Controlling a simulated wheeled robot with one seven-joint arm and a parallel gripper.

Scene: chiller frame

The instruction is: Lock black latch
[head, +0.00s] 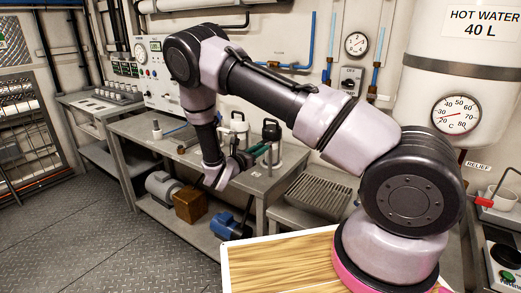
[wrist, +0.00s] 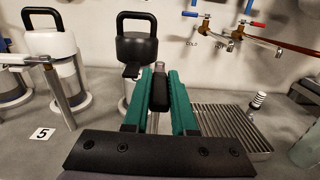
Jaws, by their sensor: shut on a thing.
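In the wrist view, a canister with a black lid and black loop handle (wrist: 136,45) stands just beyond my gripper. A black tab juts from the front of the lid. My gripper (wrist: 160,76) has green fingers, shut on a black latch grip (wrist: 159,95) that sits between them. A metal rod shows below the grip; how it joins the canister is hidden. In the head view, the black-lidded canister (head: 271,132) stands on the bench, with my gripper (head: 258,152) at its front left. The latch cannot be made out there.
A white-lidded canister (wrist: 50,45) with its own metal post stands to the left, near a "5" label (wrist: 42,134). A ribbed metal tray (wrist: 232,128) lies to the right. Pipes with red and blue valve handles (wrist: 256,24) run along the wall behind.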

